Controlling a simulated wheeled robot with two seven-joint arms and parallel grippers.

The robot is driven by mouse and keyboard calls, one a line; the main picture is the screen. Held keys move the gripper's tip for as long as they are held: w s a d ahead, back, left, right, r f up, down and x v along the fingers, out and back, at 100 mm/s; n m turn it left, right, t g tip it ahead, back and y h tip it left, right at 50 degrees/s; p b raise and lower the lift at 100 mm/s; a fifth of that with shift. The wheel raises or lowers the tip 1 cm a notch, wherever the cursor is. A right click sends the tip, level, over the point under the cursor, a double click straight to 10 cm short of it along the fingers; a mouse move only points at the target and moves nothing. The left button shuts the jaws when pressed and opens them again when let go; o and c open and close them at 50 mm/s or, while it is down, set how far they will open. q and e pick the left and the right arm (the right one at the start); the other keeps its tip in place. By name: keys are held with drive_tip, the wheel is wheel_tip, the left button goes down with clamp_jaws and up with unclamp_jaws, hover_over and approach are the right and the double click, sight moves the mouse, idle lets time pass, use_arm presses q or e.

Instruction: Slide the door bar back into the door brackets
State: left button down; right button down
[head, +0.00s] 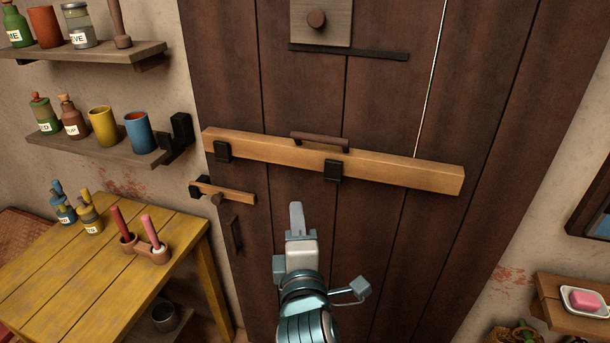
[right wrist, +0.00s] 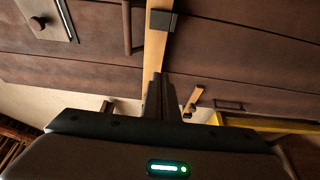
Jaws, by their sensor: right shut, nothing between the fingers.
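The door bar (head: 405,172) is a long light-wood beam lying across the dark plank door, tilted down to the right in the head view. It passes through two black door brackets, the left one (head: 222,151) and the middle one (head: 332,171). A brown handle (head: 320,142) sits on its upper side. A black wall bracket (head: 180,133) stands left of the bar's left end, with a gap between them. My right gripper (head: 297,215) is shut and empty, below the bar. In the right wrist view its fingers (right wrist: 168,92) overlap the bar (right wrist: 154,50); contact cannot be told. My left gripper is out of view.
A small wooden latch (head: 230,195) is below the bar. A yellow table (head: 100,260) with pots stands at left, under shelves (head: 110,150) with cups and bottles. A soap shelf (head: 560,305) is at lower right. The door front right of my gripper is clear.

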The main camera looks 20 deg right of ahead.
drive_tip(key=shift+w+d+r, duration=0.1)
drive_tip(key=shift+d+r, duration=0.1)
idle(0.3)
drive_tip(key=p, duration=0.3)
approach(306, 164)
drive_tip(key=w+a, duration=0.2)
drive_tip(key=w, duration=0.1)
drive_tip(key=shift+w+d+r+p, duration=0.1)
drive_tip(key=shift+w+d+p, duration=0.95)
drive_tip(key=shift+d, duration=0.1)
drive_tip(key=shift+w+d, duration=0.25)
drive_tip(key=shift+d, duration=0.25)
